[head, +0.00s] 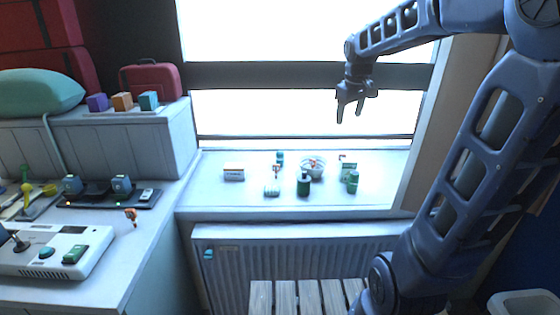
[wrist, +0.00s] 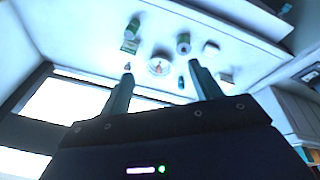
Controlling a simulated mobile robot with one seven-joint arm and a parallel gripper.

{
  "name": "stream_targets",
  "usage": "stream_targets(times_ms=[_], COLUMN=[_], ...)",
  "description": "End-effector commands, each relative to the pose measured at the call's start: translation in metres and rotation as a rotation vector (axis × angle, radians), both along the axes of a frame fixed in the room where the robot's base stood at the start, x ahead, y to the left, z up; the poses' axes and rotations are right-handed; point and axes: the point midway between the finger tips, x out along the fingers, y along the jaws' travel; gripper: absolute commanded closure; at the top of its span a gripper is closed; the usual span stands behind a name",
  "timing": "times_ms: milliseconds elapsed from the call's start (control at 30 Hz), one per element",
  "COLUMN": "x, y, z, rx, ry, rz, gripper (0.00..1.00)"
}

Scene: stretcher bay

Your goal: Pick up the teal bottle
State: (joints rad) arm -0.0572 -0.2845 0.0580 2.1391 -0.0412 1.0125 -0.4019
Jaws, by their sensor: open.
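A squat dark teal-green bottle (head: 303,186) stands upright on the windowsill, in front of a white bowl; I take it to be the teal bottle. It also shows in the wrist view (wrist: 183,45), near the top middle. My gripper (head: 349,114) is high in front of the window, right of and well above the bottles. It is open and empty. In the wrist view its fingers spread either side of the bowl (wrist: 159,67).
The windowsill (head: 225,195) also holds a white-and-orange box (head: 233,174), a small pale teal-marked item (head: 272,191) and a small teal item (head: 280,158). A radiator (head: 230,260) and slatted bench (head: 297,297) are below. A counter with devices is left.

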Motion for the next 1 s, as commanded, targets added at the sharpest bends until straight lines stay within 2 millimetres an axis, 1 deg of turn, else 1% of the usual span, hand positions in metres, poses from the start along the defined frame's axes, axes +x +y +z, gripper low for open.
stream_targets(times_ms=[33, 100, 233, 467, 700, 767, 1000], x=[0.016, 0.037, 0.075, 0.140, 0.206, 0.221, 0.281], y=[0.005, 0.012, 0.026, 0.052, 0.082, 0.090, 0.123], z=[-0.001, -0.002, -0.005, -0.020, -0.048, -0.056, -0.098], rx=[-0.010, -0.023, -0.047, -0.082, -0.110, -0.116, -0.134], ry=[0.012, 0.024, 0.046, 0.087, 0.125, 0.135, 0.173], rz=[0.033, 0.082, 0.173, 0.334, 0.501, 0.543, 0.708], gripper=[0.37, 0.37, 0.37, 0.37, 0.37, 0.37, 0.37])
